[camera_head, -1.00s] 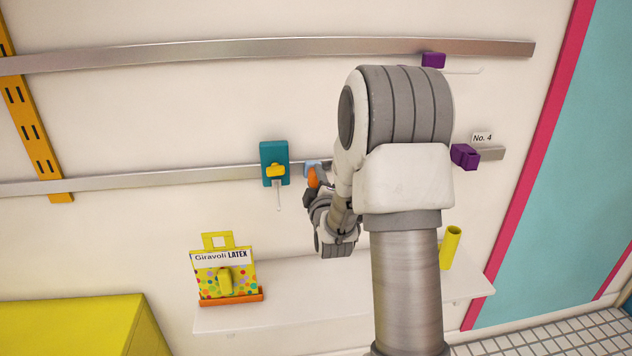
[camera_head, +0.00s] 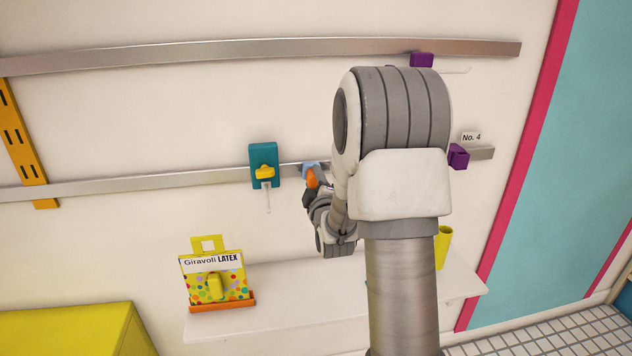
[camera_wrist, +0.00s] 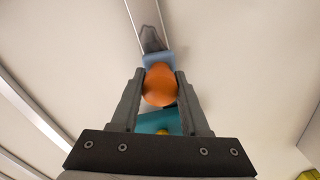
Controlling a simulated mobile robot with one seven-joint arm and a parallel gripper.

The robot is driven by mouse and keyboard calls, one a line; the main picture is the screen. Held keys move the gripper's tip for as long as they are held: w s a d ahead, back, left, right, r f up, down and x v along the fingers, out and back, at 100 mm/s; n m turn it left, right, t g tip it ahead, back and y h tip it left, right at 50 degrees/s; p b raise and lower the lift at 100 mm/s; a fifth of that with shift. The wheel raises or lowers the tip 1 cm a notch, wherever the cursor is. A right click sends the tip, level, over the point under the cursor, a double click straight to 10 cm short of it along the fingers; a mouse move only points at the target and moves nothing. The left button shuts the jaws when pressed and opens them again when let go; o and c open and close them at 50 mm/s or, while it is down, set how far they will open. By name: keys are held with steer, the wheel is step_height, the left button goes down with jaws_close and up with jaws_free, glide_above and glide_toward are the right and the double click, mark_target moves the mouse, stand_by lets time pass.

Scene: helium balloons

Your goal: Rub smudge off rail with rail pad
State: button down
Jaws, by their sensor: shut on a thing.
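The rail pad is a light blue block (camera_head: 310,167) with an orange knob (camera_head: 312,180). In the wrist view, my gripper (camera_wrist: 160,84) is shut on the orange knob (camera_wrist: 159,86), one finger on each side. The blue pad face (camera_wrist: 158,60) lies at the lower wall rail (camera_head: 220,177); firm contact cannot be told. The dark grey smudge (camera_wrist: 152,38) shows on the rail just beyond the pad in the wrist view, its near end at the pad's edge. In the head view, my arm hides most of that stretch of rail.
A teal bracket with a yellow knob (camera_head: 263,165) sits on the rail left of the pad. A purple clamp (camera_head: 458,156) and a "No. 4" tag (camera_head: 471,137) are at its right end. Below, a white shelf (camera_head: 300,302) carries a Giravoli bag (camera_head: 215,277) and a yellow cylinder (camera_head: 443,246).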

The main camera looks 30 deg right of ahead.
steer(key=a, duration=0.2)
steer(key=w+a+b, duration=0.1)
steer(key=a, duration=0.1)
steer(key=shift+a, duration=0.25)
steer(key=shift+w+d+b, duration=0.1)
steer(key=shift+b, duration=0.25)
steer(key=shift+s+d+b, duration=0.25)
steer(key=shift+d+b, duration=0.05)
steer(key=shift+d, duration=0.45)
steer(key=shift+s+d+b, duration=0.25)
steer(key=shift+d+b, duration=0.05)
steer(key=shift+d, duration=0.5)
steer(key=shift+s+d+b, duration=0.25)
steer(key=shift+d+b, duration=0.05)
steer(key=shift+d, duration=0.45)
steer(key=shift+w, duration=0.1)
steer(key=a+b, duration=0.1)
steer(key=a, duration=0.1)
steer(key=w+a+b, duration=0.1)
steer(key=a, duration=0.1)
steer(key=shift+w+a, duration=0.1)
steer(key=shift+a, duration=0.3)
steer(key=shift+d, duration=0.1)
